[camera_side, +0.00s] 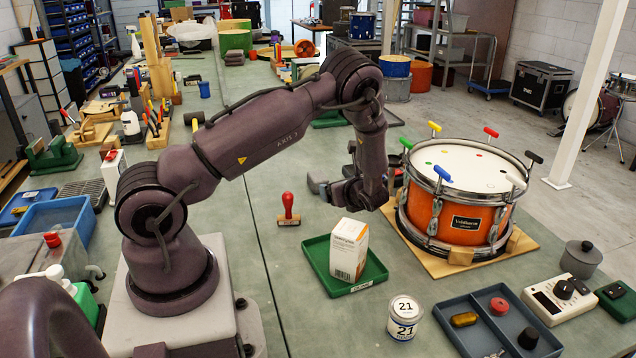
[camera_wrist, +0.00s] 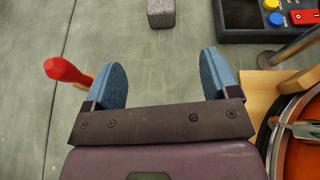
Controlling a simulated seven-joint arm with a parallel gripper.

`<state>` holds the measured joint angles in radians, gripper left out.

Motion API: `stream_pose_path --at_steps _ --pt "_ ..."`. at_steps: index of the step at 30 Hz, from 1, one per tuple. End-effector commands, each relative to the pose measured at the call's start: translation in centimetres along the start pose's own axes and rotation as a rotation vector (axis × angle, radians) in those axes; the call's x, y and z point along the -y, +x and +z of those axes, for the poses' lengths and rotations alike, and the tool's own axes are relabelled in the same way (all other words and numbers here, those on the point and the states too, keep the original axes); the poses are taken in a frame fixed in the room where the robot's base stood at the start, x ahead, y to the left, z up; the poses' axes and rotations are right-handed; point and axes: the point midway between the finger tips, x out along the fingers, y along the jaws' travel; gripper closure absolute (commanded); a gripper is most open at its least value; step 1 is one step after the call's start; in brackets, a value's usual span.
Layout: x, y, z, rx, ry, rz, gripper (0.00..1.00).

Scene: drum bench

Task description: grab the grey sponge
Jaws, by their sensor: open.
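The grey sponge (camera_wrist: 160,13) is a small speckled block on the green bench top, at the top edge of the wrist view, partly cut off. It lies ahead of the gap between my fingers, apart from them. I cannot make it out surely in the side view. My gripper (camera_wrist: 163,80) is open, with blue finger pads wide apart and nothing between them. In the side view, my gripper (camera_side: 342,190) hangs low over the bench, left of the drum.
A red-handled stamp (camera_wrist: 68,72) stands close to the left finger; it also shows in the side view (camera_side: 288,208). The orange drum (camera_side: 455,195) on its wooden board is close on the right. A dark button box (camera_wrist: 262,22) lies right of the sponge. A green tray (camera_side: 318,260) holds a carton.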

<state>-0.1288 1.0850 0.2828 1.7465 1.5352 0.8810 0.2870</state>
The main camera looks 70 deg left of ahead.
Motion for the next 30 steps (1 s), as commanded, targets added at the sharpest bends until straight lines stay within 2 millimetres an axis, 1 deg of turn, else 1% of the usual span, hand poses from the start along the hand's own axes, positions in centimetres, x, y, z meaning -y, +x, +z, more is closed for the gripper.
stream_pose_path --at_steps 1,3,6,15,18,23,30 --pt "-0.1 0.7 -0.7 0.01 0.038 -0.008 0.19" --pt "-0.1 1.2 -1.2 0.018 0.068 -0.018 0.19" --pt "-0.1 2.3 -1.4 0.022 0.082 -0.022 0.19" --pt "-0.1 7.6 -1.2 0.022 0.079 -0.021 0.19" --pt "0.0 8.6 -1.2 0.021 0.08 -0.022 0.19" --pt "0.0 9.6 -1.1 0.02 0.08 -0.022 0.19" --pt "0.0 13.1 -0.6 0.021 0.078 -0.021 0.19"
